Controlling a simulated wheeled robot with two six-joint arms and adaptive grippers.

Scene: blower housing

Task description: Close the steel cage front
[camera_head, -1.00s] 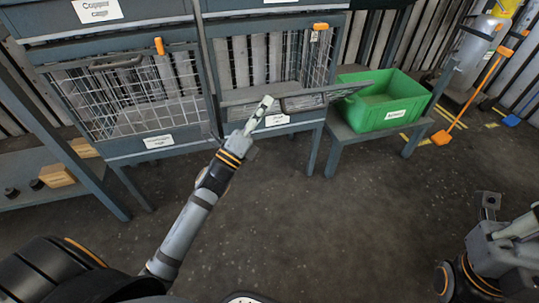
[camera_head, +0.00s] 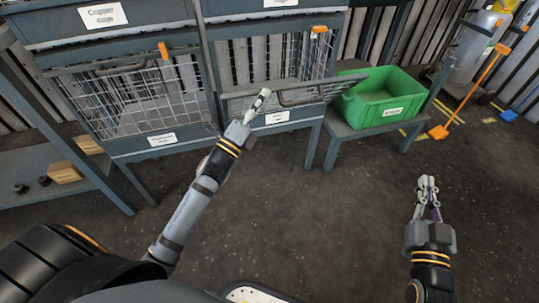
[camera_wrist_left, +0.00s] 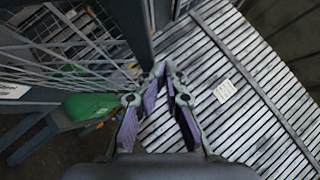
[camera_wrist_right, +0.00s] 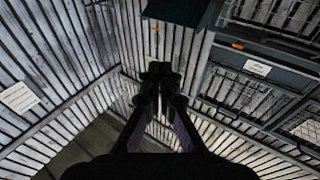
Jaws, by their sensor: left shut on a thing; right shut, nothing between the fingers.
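The right-hand lower cage has its mesh front (camera_head: 325,90) swung down and open, tilted outward, with a dark handle (camera_head: 300,97) on it. Its label (camera_head: 277,117) is too small to read, so I cannot tell that it says steel. My left gripper (camera_head: 262,97) is at the left part of this front and shut on its edge; the exact grip is hard to see. In the left wrist view the fingertips (camera_wrist_left: 160,72) are close together beside a dark frame edge. My right gripper (camera_head: 427,182) is shut and empty above the floor, away from the cages.
The left lower cage (camera_head: 130,97) has its mesh front upright. Orange latches (camera_head: 163,50) sit on the cage frames. A green bin (camera_head: 385,95) stands on a low stand just right of the open front. The floor in the middle is clear.

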